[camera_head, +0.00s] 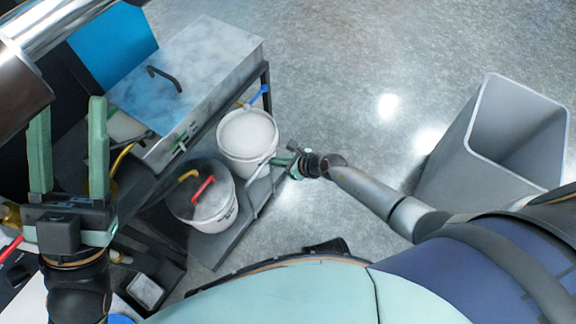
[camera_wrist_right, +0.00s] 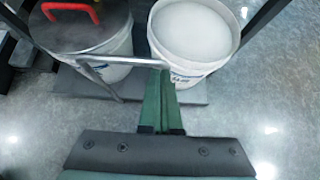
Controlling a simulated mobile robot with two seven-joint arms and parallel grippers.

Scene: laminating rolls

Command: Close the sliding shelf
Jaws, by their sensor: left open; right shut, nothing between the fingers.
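The sliding shelf (camera_head: 222,238) is a dark low platform sticking out from under the cart, with two white buckets on it. Its edge also shows in the right wrist view (camera_wrist_right: 192,99). A pale bar handle (camera_head: 262,183) stands along its outer side; in the right wrist view the handle (camera_wrist_right: 125,62) runs up to my fingertips. My right gripper (camera_head: 273,161) is shut and empty, its green fingers (camera_wrist_right: 168,75) at the handle's end beside the plain white bucket. I cannot tell whether they touch. My left gripper (camera_head: 68,105) is open and empty, left of the cart.
The plain white bucket (camera_head: 247,133) and a lidded bucket (camera_head: 203,196) with red and yellow handles stand on the shelf. The cart's grey metal top (camera_head: 205,65) is above them. A large grey bin (camera_head: 480,165) stands at right. The floor between cart and bin is clear.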

